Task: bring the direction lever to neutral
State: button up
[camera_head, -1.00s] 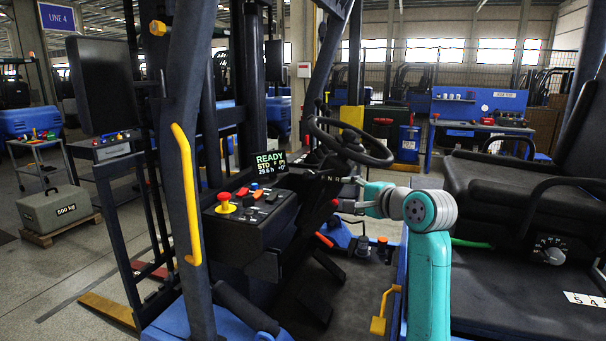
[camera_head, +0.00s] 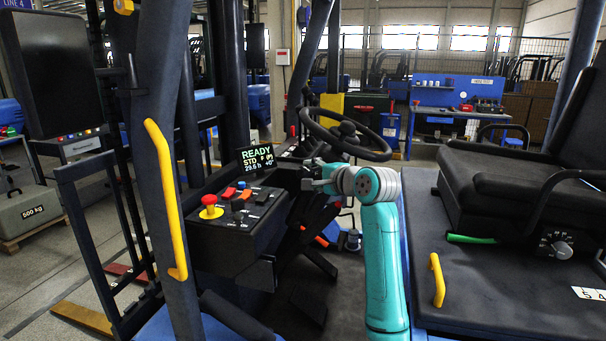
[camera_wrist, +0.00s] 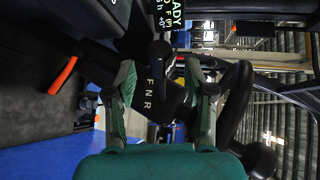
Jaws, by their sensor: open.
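The direction lever with a dark rounded knob (camera_wrist: 160,52) shows in the wrist view, beside a dark housing marked F N R (camera_wrist: 157,90). My gripper (camera_wrist: 160,72) is open, one green-grey finger on each side of the lever; I cannot tell whether either touches it. In the head view my gripper (camera_head: 314,180) is just below the steering wheel (camera_head: 345,135), at the column; the lever is hard to make out there. The display (camera_head: 257,158) reads READY, STD, F, 29.6 h.
A console with a red-yellow stop button (camera_head: 210,207) stands left of my arm. The black seat (camera_head: 500,190) is on the right. A yellow handle (camera_head: 437,279) rises from the seat base. A yellow grab bar (camera_head: 165,200) runs along the left pillar.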

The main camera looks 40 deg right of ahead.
aim_at(306, 174)
jog(key=shift+x, duration=2.2)
grip_shut()
